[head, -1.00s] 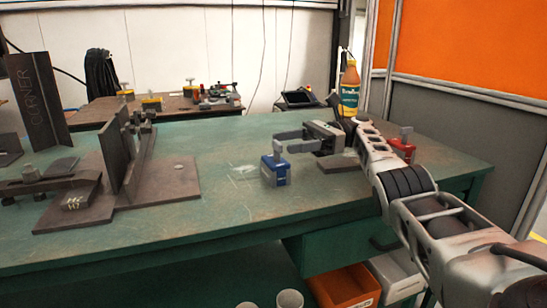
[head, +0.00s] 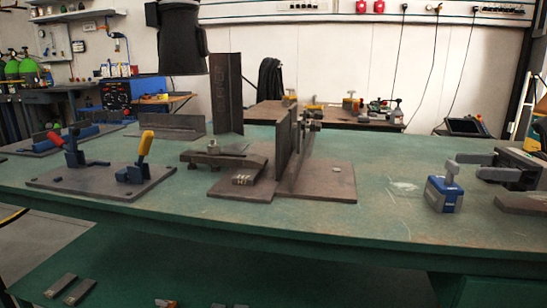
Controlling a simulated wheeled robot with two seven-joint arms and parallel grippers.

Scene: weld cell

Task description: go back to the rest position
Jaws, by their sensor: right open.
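My right gripper (head: 476,166) is at the right edge of the head view, above the green table (head: 385,240). Its two grey fingers point left and are apart, with nothing between them that I can see. A blue magnet block with a grey knob (head: 444,194) stands upright on the table just left of the fingertips. The fingers look apart from it, though the exact gap in depth is hard to tell. The rest of my right arm is out of the picture.
A fixture plate with upright steel plates (head: 316,188) stands mid-table. A plate with red and yellow toggle clamps (head: 103,187) is at left. A flat dark plate (head: 523,203) lies under my right gripper. A second bench (head: 330,115) stands behind. The table's front strip is clear.

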